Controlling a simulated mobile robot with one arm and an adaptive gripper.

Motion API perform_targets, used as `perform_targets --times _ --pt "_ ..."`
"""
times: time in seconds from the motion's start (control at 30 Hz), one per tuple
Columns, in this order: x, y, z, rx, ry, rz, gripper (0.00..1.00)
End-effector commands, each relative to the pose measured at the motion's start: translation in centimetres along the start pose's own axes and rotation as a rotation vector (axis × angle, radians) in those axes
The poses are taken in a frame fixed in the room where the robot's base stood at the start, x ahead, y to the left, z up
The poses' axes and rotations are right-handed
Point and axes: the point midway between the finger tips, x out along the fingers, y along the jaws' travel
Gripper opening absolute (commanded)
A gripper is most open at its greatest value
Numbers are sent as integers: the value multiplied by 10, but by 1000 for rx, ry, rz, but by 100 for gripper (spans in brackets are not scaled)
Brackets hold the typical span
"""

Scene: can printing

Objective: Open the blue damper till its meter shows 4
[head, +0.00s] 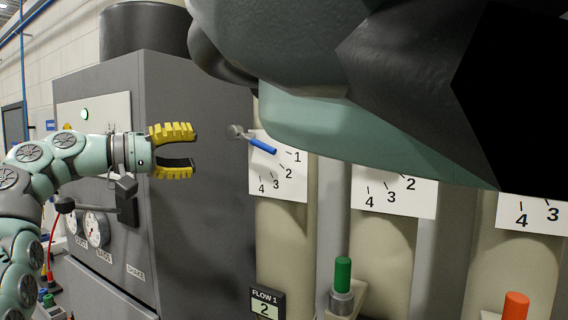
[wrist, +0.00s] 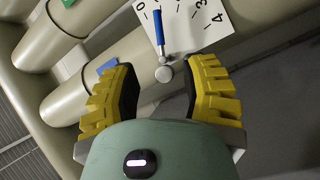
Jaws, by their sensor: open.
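The blue damper handle (head: 262,146) sits on a grey pivot in front of a white dial card (head: 290,185) on a beige pipe. It slants down to the right, with its tip near the 1 mark. The meter labelled FLOW 1 (head: 265,306) below shows 2. My gripper (head: 194,149) has yellow padded fingers, spread open and empty, left of the pivot. In the wrist view, the blue handle (wrist: 159,32) and its pivot lie ahead, between and just beyond my open fingertips (wrist: 160,75). I see no contact with the handle.
A dark grey cabinet (head: 200,200) with gauges (head: 97,228) stands behind my gripper. More dial cards (head: 395,190) are on pipes to the right. A green-topped post (head: 343,272) and an orange-topped post (head: 515,306) stand lower right. My own body blocks the upper right.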

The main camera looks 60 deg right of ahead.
Motion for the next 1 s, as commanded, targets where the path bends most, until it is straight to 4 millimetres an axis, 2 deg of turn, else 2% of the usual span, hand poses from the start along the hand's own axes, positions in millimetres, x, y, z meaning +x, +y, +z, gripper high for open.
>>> perform_targets --times 0.13,0.6,0.8,1.0 --pt "24 8 -1 -1 -6 6 44" --pt "104 8 -1 -3 -7 4 44" --pt "132 7 0 -3 -5 2 44" --pt "149 3 0 -2 -5 2 44"
